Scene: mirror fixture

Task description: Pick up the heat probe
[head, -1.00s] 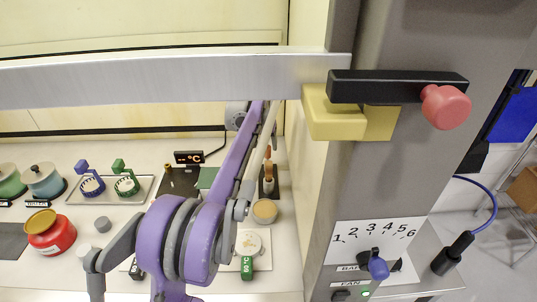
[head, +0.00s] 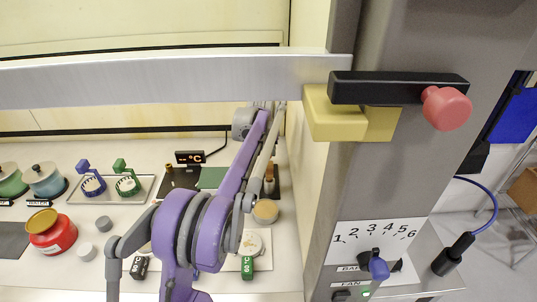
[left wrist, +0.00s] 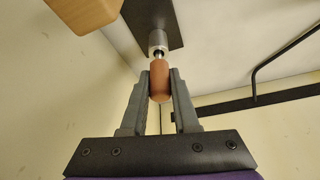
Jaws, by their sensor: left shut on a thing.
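My left gripper (left wrist: 160,88) is shut on the handle, one finger on each side. In the head view, a brown upright handle (head: 269,172) shows just right of my purple and grey arm, at the back right of the bench. My left gripper's fingers cannot be made out there. My right gripper is not in view.
A round tan-topped container (head: 265,211) stands close in front of the probe; a °C display (head: 189,157) is behind left. A side wall (head: 308,190) rises close at right. A metal sash bar (head: 170,78) crosses above. A red jar (head: 50,232) stands at left.

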